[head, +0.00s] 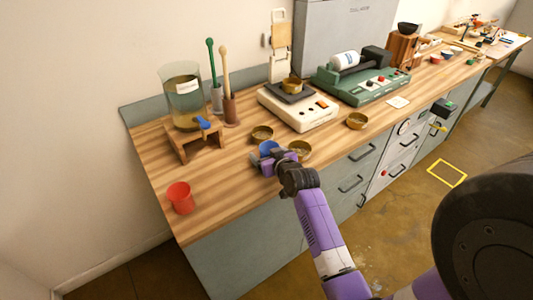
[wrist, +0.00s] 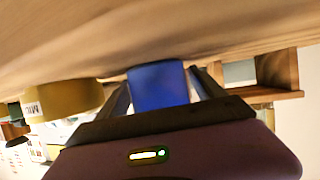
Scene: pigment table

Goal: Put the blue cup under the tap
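The blue cup (head: 268,147) is near the front edge of the wooden table, partly hidden by my gripper (head: 272,160). In the wrist view the blue cup (wrist: 158,86) fills the space between the two fingers of my gripper (wrist: 162,88), with no clear gap at either side. My gripper looks shut on it. I cannot tell whether the cup's base touches the table. The blue tap (head: 203,122) is low on the front of a glass jar (head: 184,98), which stands on a wooden stand (head: 193,143) to the left of the cup.
A red cup (head: 180,197) stands at the front left. Brass bowls (head: 262,133) (head: 300,149) sit just behind and right of my gripper. Two pestles in holders (head: 230,108) stand right of the jar, and a white scale (head: 298,106) is behind. The wood between red cup and gripper is clear.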

